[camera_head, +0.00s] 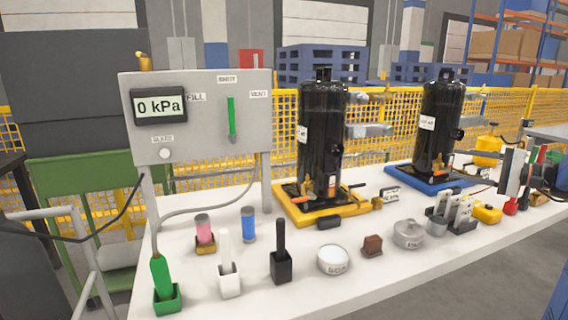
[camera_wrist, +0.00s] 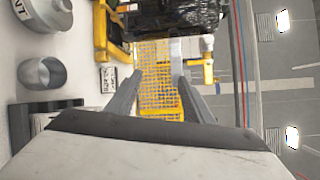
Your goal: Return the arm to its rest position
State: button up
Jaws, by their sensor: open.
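My gripper (camera_wrist: 160,80) shows in the wrist view with its two grey fingers apart. Nothing is between them; the yellow mesh fence (camera_wrist: 160,65) shows in the gap, farther off. The wrist view is turned on its side. Bench items, including a grey metal cup (camera_wrist: 42,74), lie to the left of the fingers, apart from them. In the head view, my arm comes in at the right edge above the far right end of the white bench (camera_head: 410,270); its fingers are hard to make out there.
Two black compressors stand on the bench, one on a yellow base (camera_head: 325,208), one on a blue base (camera_head: 432,182). A gauge panel (camera_head: 200,115) reads 0 kPa at left. A round metal canister (camera_head: 408,234), brown block (camera_head: 372,245) and tool holders line the front.

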jog(key=s+a+f+n+g+h, duration=0.1)
jog(key=s+a+f+g, duration=0.15)
jog(key=s+a, duration=0.4)
jog(key=s+a+f+n+g+h, duration=0.2)
jog(key=s+a+f, duration=0.1)
jog(key=a, duration=0.6)
jog(key=s+a+f+n+g+h, duration=0.1)
jog(key=s+a+f+g, duration=0.15)
jog(key=s+a, duration=0.4)
jog(key=s+a+f+n+h, duration=0.1)
jog(key=s+f+n+h, duration=0.2)
jog(key=s, duration=0.7)
jog(key=s+a+f+n+h, duration=0.2)
jog(key=s+f+n+h, duration=0.2)
jog(key=s+f, duration=0.4)
jog(key=shift+s+f+h, duration=0.2)
jog(key=shift+s+h, duration=0.7)
jog(key=shift+s, duration=0.6)
